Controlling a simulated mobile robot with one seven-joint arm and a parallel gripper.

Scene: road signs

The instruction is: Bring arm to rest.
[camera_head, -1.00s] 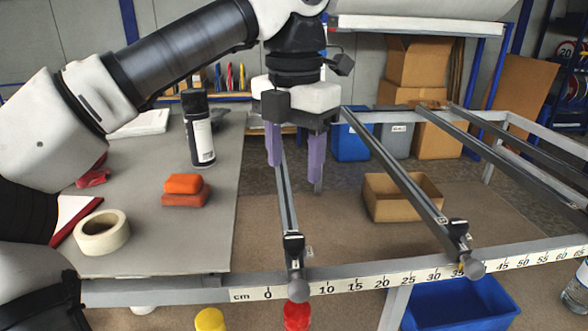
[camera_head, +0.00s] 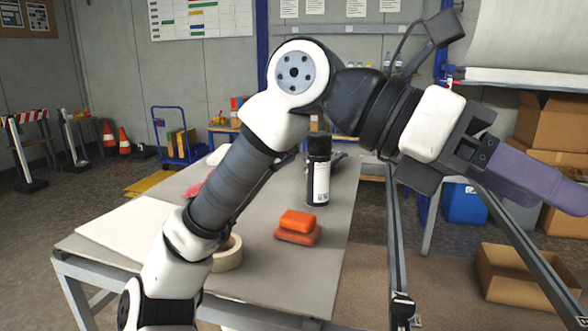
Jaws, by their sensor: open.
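My gripper (camera_head: 575,188) is at the right of the head view, with its purple fingers pointing right and slightly down. It is open, with nothing seen between the fingers. My arm is folded up, its elbow high over the grey table (camera_head: 290,272). The gripper is raised in front of the metal rails, touching nothing that I can see.
On the table are a black spray can (camera_head: 318,180), a stacked orange and red block (camera_head: 298,227) and a tape roll (camera_head: 228,253), partly behind my arm. Metal rails (camera_head: 535,250) and a cardboard box (camera_head: 515,275) are at right. A blue cart (camera_head: 175,135) stands at back left.

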